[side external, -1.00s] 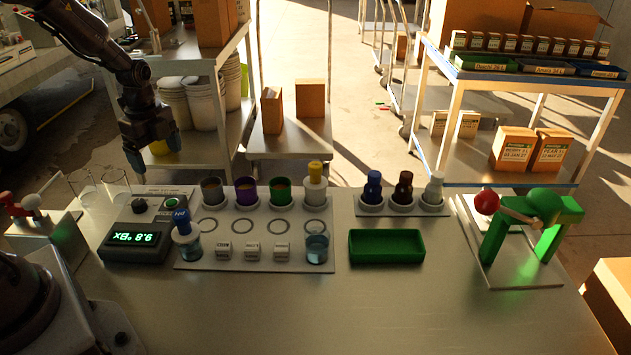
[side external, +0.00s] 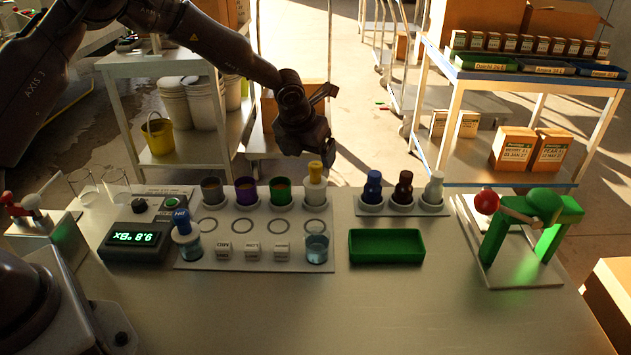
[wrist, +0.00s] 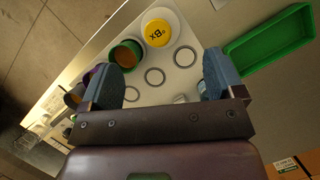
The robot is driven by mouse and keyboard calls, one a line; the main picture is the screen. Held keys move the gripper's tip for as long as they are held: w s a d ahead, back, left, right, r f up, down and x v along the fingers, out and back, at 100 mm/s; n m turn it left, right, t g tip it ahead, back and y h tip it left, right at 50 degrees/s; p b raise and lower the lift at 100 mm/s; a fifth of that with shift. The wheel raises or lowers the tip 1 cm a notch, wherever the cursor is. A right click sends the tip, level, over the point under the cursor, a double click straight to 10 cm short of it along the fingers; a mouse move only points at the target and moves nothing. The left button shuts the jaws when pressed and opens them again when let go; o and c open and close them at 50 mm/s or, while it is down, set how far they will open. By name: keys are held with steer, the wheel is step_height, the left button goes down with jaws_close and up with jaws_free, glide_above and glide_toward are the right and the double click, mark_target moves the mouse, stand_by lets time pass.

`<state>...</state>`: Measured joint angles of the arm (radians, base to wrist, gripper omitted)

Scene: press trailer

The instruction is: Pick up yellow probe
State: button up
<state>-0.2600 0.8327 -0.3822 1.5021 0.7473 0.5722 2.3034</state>
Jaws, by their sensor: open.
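The yellow probe (side external: 315,172) stands upright in a white holder at the back right of the white rack (side external: 255,262). In the wrist view its round yellow top (wrist: 157,32), marked "°Bx", shows ahead of and between the fingers. My gripper (side external: 313,150) hangs just above and behind the probe in the side view, apart from it. In the wrist view my gripper (wrist: 165,78) is open, its two blue-grey fingers wide apart with nothing between them. The fingertips are hard to make out in the side view.
Purple (side external: 246,190) and green (side external: 280,192) cups stand left of the probe. A blue-capped probe (side external: 182,222) stands at the rack's left front. Small bottles (side external: 403,188) and a green tray (side external: 386,246) are to the right. The front of the table is clear.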

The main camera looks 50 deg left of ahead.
mark_target(314, 166)
steer(key=x, duration=0.8)
steer(key=c, duration=1.1)
steer(key=shift+w+r, duration=0.1)
